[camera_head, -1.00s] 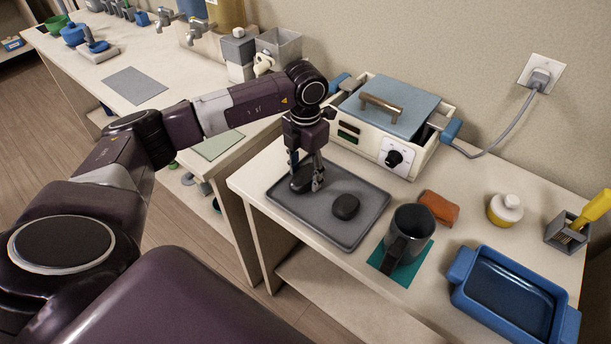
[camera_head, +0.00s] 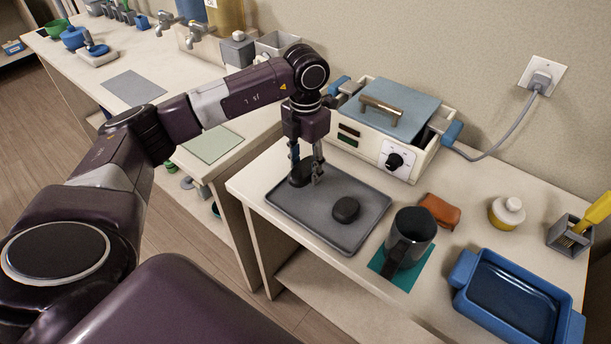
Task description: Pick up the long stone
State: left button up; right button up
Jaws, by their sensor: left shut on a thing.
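A dark long stone (camera_head: 300,175) is between the fingers of my left gripper (camera_head: 306,177), over the back left part of the grey tray (camera_head: 330,235). The gripper points down and is shut on this stone, whose sides are partly hidden by the fingers. I cannot tell for sure whether the stone is clear of the tray. A second, rounder dark stone (camera_head: 346,209) lies on the tray to the right, apart from the gripper. My right gripper is not in view.
The wax warmer (camera_head: 390,120) with its blue lid stands behind the tray. A dark mug (camera_head: 411,232) on a teal mat, an orange-brown cloth (camera_head: 440,211), a white-capped jar (camera_head: 506,211) and a blue basin (camera_head: 511,300) are to the right. The front of the tray is clear.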

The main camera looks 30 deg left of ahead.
pick_arm(q)
notch_tip(320, 180, up, 11)
jog(key=b, duration=0.2)
notch_tip(320, 180, up, 5)
send_over(306, 166)
jog(key=s+d+p, duration=0.2)
jog(key=s+d, duration=0.1)
jog(key=d, duration=2.3)
jog(key=s+d+f+b, duration=0.1)
jog(key=d+f, duration=0.3)
jog(key=d, duration=0.8)
jog(key=d+f+b, duration=0.2)
jog(key=d+f, duration=0.3)
jog(key=d, duration=0.8)
jog(key=shift+s+d+f+b, duration=0.15)
jog(key=shift+s+d+b, duration=0.05)
jog(key=shift+s+b, duration=0.15)
jog(key=shift+f, duration=0.1)
jog(key=shift+f+b, duration=2.05)
jog(key=shift+f, duration=0.5)
